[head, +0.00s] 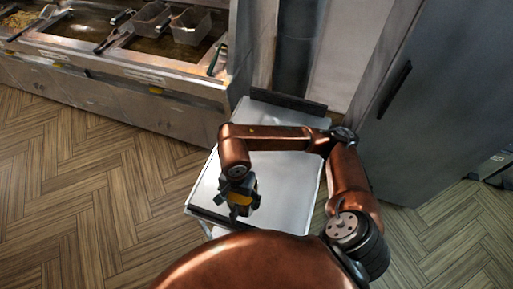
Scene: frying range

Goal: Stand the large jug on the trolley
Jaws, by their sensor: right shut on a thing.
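The trolley (296,200) stands in the middle of the head view, with a pale flat top and dark bars at its far and near ends. My right gripper (239,198) points down over the near left part of the trolley top. The gripper hides much of the jug. I cannot tell whether its base touches the trolley top. My left gripper is not in view.
The steel frying range (120,62) with oil wells and baskets (190,25) runs along the back left. A tall grey cabinet (425,100) with a dark handle stands right of the trolley. The wooden floor (80,190) at left is clear.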

